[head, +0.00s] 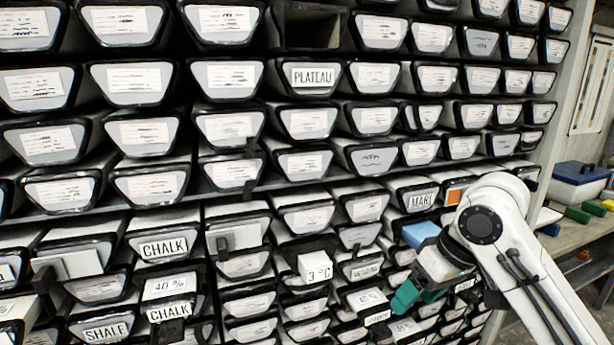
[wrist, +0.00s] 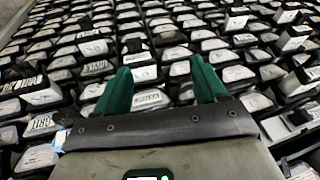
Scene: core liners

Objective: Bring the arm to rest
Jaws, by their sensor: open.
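My gripper (head: 404,304) is at the lower right in the head view, in front of the rack of core liners (head: 225,78). Its green fingers point toward the lower liners. In the wrist view my gripper (wrist: 163,84) shows two green fingers spread apart with nothing between them. Liner ends lie beyond the fingertips, and I see no contact with them. My white arm comes in from the lower right of the head view.
One slot (head: 312,27) at the top is open and dark. Boxes labelled 3 °C (head: 316,269) and 40 % (head: 169,286) stick out from the rack. At the right, a bench (head: 585,236) holds a blue-lidded cooler (head: 580,181) and coloured pieces.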

